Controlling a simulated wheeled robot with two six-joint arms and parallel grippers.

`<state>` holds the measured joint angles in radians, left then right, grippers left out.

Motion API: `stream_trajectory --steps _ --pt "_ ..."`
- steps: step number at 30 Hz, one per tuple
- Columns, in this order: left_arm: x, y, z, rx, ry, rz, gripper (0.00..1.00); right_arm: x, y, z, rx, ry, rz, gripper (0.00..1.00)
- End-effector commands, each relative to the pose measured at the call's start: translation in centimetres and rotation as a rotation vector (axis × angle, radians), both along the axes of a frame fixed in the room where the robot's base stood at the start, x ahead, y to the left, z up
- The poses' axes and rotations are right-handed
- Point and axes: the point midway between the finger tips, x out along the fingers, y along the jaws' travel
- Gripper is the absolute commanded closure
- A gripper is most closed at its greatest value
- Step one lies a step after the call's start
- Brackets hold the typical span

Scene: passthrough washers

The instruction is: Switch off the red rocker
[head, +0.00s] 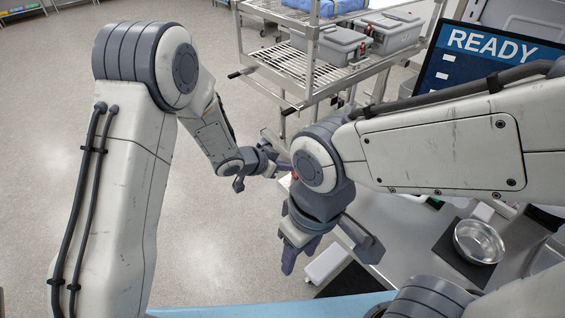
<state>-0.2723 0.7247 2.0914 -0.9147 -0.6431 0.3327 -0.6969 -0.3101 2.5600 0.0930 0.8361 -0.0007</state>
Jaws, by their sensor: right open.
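A small patch of red (294,176) shows just beyond the tip of my left gripper, at the edge of my right arm. It may be the red rocker, but most of what surrounds it is hidden behind my right arm. My right gripper (300,254) points down near the front of the grey counter (403,240). It is open and seems empty.
A wire rack cart (300,76) with grey lidded cases (330,42) stands at the back. A screen reading READY (480,60) is at the upper right. A metal bowl (479,241) rests on a dark mat at right. A white block (327,263) lies beside my right gripper.

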Motion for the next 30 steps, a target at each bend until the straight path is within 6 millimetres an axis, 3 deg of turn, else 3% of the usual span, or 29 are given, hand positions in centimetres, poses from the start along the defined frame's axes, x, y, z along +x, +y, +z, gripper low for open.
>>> stream_trajectory --steps 5,30 --pt "-0.5 -0.3 -0.6 0.006 0.012 -0.01 1.0 0.0 0.0 0.0 0.0 0.0 0.0 0.5" --pt "0.7 -1.9 0.9 -0.006 0.004 -0.011 1.0 0.0 0.0 1.7 0.0 0.0 -0.001 0.5"
